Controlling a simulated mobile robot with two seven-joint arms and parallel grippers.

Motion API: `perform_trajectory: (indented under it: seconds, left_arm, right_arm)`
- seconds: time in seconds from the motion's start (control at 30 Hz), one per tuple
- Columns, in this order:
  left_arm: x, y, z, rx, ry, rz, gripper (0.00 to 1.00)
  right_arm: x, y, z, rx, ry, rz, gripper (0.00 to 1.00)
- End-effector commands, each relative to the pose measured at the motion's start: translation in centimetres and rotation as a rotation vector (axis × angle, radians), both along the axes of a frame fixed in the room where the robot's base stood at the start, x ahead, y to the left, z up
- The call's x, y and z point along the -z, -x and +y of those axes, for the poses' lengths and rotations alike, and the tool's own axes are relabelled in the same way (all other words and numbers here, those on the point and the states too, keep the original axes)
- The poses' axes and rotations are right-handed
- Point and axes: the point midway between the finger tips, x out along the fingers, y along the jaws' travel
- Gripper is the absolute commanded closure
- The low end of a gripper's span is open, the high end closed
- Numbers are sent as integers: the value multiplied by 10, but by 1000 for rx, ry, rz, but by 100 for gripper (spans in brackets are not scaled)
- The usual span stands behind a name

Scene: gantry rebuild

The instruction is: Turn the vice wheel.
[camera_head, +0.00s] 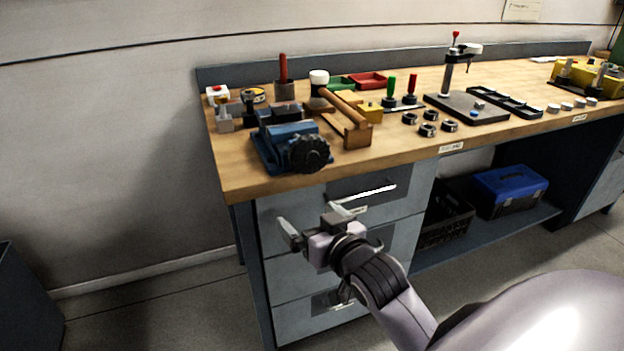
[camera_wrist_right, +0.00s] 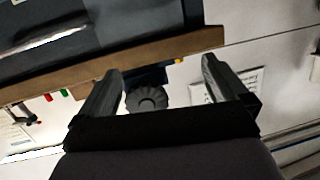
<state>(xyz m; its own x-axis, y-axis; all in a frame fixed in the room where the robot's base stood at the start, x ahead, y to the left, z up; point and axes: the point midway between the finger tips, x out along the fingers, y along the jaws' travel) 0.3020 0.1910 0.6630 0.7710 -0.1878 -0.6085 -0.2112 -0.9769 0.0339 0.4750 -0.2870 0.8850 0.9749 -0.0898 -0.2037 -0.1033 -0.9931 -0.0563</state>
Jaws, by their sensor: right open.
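The blue vice (camera_head: 282,142) stands on the front left of the workbench. Its dark, ridged wheel (camera_head: 309,153) faces the front edge of the bench. My right gripper (camera_head: 312,222) is open and empty, in front of the drawers, below and apart from the wheel. In the right wrist view the wheel (camera_wrist_right: 147,99) shows between the two open fingers (camera_wrist_right: 165,85), nearer the left finger and beyond them. The lower part of the wheel is hidden there by the gripper body. My left gripper is not in view.
The wooden bench top (camera_head: 235,181) has its front edge just below the wheel. A wooden block with a handle (camera_head: 347,120) stands right of the vice. Several dark rings (camera_head: 428,130) and a drill stand (camera_head: 468,108) lie farther right. Drawers with handles (camera_head: 362,196) are behind my right gripper.

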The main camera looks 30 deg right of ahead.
Motion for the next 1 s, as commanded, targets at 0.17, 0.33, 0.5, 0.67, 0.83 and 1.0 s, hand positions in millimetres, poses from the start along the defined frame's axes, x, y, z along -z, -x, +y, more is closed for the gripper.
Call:
perform_trajectory:
  seconds: [0.17, 0.33, 0.5, 0.67, 0.83, 1.0]
  left_arm:
    - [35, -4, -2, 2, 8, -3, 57]
    - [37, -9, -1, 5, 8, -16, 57]
    - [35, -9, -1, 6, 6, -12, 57]
    - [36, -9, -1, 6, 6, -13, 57]
    - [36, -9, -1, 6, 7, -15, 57]
    - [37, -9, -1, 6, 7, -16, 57]
  right_arm:
    - [-48, -15, -29, 108, -68, -161, 0]
    - [-74, -15, -41, 154, -105, -223, 0]
    - [-79, -24, -45, 160, -111, -230, 0]
    - [-78, -45, -50, 159, -110, -228, 0]
    - [-78, -66, -55, 157, -108, -228, 0]
    - [-78, -79, -58, 157, -109, -227, 0]
